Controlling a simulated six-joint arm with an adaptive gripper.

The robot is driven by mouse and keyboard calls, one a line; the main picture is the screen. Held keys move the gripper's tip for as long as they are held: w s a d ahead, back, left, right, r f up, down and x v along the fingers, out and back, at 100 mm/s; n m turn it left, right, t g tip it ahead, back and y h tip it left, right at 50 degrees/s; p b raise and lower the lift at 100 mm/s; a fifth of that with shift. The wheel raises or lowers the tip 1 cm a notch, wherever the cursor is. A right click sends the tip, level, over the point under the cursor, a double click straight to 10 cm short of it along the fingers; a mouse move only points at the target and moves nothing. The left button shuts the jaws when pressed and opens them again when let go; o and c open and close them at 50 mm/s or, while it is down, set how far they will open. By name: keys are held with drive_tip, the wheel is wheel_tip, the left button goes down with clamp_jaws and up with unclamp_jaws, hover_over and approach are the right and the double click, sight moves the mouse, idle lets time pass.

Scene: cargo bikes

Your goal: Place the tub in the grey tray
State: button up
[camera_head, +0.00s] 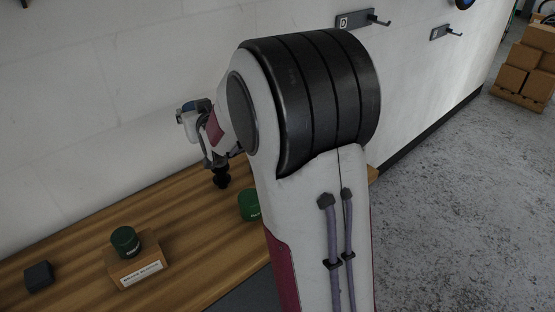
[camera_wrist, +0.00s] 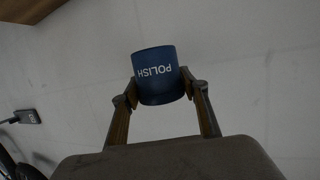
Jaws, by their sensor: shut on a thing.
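A dark blue tub (camera_wrist: 157,62) with white "POLISH" lettering sits between the two fingers of my gripper (camera_wrist: 161,88) in the wrist view. The lettering appears upside down there. The fingers press on the tub's sides, so my gripper is shut on it. I cannot make out a grey tray in either view; my arm covers much of the bench's right part.
A green tub (camera_head: 125,239) stands on a labelled wooden block (camera_head: 137,265) on the bench (camera_head: 190,240). Another green tub (camera_head: 249,206) is partly behind my arm. A dark box (camera_head: 38,276) lies at left. Wall hooks (camera_head: 363,19) are above.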

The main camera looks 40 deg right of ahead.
drive_tip(key=s+d+f+m+h, duration=0.15)
drive_tip(key=s+d, duration=0.35)
drive_tip(key=d, duration=0.5)
drive_tip(key=s+d+f+h, duration=0.15)
drive_tip(key=s+d, duration=0.25)
drive_tip(key=d, duration=0.5)
drive_tip(key=shift+g+y, duration=0.4)
drive_tip(key=shift+s+d+f, duration=0.1)
drive_tip(key=shift+d+f, duration=0.1)
drive_tip(key=shift+f, duration=1.1)
drive_tip(key=shift+s+d+f, duration=0.1)
drive_tip(key=shift+d+f, duration=0.1)
drive_tip(key=shift+f, duration=1.1)
drive_tip(key=shift+f, duration=3.15)
drive_tip(key=shift+f, duration=0.15)
drive_tip(key=shift+f, duration=1.7)
drive_tip(key=shift+f, duration=0.1)
